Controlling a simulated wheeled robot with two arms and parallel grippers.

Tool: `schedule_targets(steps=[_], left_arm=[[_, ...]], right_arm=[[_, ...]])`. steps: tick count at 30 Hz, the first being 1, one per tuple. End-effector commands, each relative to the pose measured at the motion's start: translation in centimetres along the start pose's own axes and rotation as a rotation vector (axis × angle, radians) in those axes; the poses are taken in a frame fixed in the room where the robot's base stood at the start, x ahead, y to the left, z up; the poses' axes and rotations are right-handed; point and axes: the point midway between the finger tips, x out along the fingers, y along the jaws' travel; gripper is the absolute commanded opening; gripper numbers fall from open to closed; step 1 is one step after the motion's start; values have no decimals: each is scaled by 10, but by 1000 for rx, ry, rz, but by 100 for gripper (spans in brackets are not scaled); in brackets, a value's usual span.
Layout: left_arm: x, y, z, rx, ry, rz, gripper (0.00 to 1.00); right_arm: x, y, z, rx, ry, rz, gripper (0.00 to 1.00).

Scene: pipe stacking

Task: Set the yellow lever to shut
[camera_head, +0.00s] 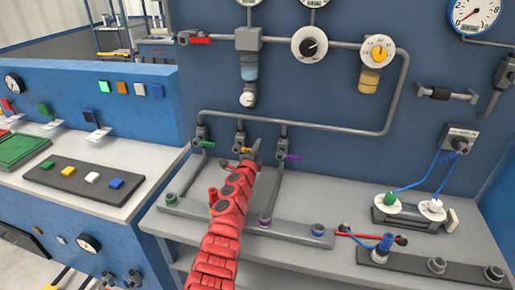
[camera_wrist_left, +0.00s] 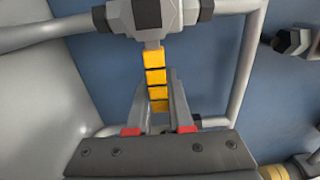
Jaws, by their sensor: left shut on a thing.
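The yellow lever (camera_wrist_left: 154,62) is ribbed and sticks out from a grey valve body (camera_wrist_left: 150,14) in the left wrist view. My left gripper (camera_wrist_left: 158,92) has one finger on each side of the lever's outer part and is shut on it. In the head view my red left arm reaches up from the bottom, and the left gripper (camera_head: 253,156) is at the middle valve below the long pipe. There the gripper mostly hides the lever. My right gripper is not in view.
A green lever (camera_head: 207,144) is on the valve to the left and a purple lever (camera_head: 293,157) on the valve to the right. A grey pipe (camera_head: 310,127) runs just above. A bench with several sockets lies below, and its front right holds a blue fitting (camera_head: 386,242).

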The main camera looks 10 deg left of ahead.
Motion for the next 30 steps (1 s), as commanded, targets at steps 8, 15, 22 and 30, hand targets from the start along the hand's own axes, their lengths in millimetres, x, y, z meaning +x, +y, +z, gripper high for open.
schedule_targets(steps=[8, 15, 22, 30], left_arm=[[0, 3, 0, 3, 1, 4, 0], [0, 2, 0, 2, 0, 3, 49], [-1, 1, 0, 1, 0, 2, 49], [-19, 0, -1, 4, 1, 7, 49]], right_arm=[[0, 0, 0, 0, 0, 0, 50], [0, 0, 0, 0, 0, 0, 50], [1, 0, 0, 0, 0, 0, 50], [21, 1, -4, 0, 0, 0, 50]])
